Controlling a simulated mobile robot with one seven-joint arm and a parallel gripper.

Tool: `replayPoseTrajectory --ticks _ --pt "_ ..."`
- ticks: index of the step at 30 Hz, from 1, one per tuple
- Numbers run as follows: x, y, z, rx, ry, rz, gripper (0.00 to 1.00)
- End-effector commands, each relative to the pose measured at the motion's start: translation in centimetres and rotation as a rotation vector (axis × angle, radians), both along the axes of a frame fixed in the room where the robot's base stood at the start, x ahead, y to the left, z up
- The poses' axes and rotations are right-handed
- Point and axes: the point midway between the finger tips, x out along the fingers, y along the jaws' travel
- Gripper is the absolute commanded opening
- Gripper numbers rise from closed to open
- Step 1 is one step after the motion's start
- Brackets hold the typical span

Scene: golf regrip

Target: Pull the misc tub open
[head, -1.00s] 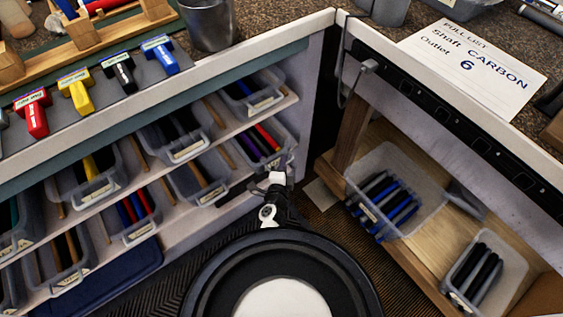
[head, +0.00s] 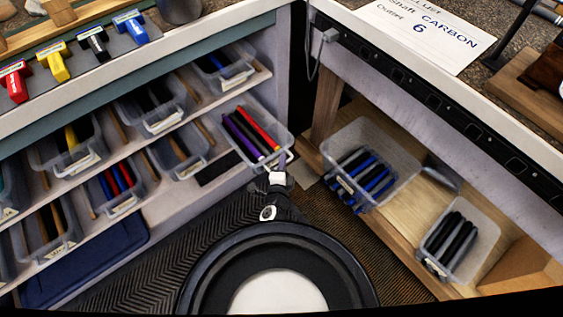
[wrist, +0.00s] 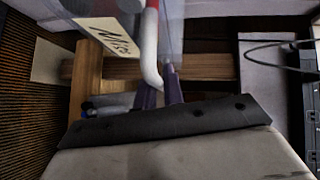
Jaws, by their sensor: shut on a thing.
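The misc tub (head: 289,142) is a clear plastic bin holding red, purple and black grips. In the wrist view the tub's tilted label (wrist: 108,36), apparently reading "MISC", shows close to my gripper (wrist: 160,92). A white and red bar runs down between the fingers there. The exact contact is partly hidden.
Other clear tubs (head: 152,125) of grips fill the left shelves. On the right, an open wooden cabinet holds a tub of blue and black grips (head: 365,180) and one of black grips (head: 460,243). Ribbed floor matting (head: 150,270) lies below.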

Motion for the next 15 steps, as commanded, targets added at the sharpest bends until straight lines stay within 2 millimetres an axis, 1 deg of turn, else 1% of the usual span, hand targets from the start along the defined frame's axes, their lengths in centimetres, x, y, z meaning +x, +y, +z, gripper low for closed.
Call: replayPoseTrajectory --ticks 14,15 --pt "-0.13 -0.29 0.03 -0.001 -0.002 -0.005 0.00" --pt "-0.13 -0.29 0.03 -0.001 -0.002 -0.005 0.14"
